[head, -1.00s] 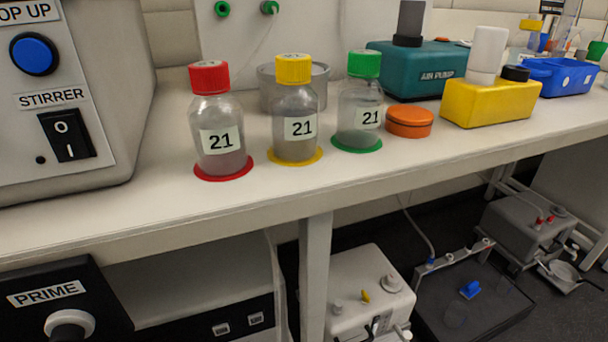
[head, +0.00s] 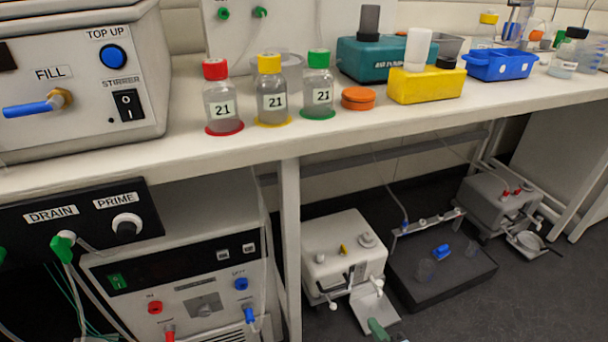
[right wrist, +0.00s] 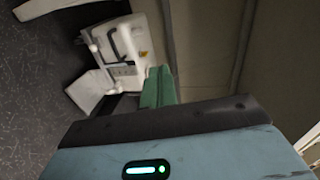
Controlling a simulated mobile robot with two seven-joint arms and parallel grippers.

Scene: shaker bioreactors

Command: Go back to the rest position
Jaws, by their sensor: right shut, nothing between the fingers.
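My right gripper (head: 378,328) shows only as a small green tip at the bottom edge of the head view, low in front of the bench and near the white device on the floor. In the right wrist view its green fingers (right wrist: 158,88) are together, with nothing seen between them. My left gripper is not in view.
The bench (head: 240,148) holds bottles with red (head: 222,105), yellow (head: 271,100) and green (head: 318,95) caps on matching discs. A control box (head: 80,85) stands left. Below are a white device (head: 345,255) and black platform (head: 440,275). Floor is clear at lower right.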

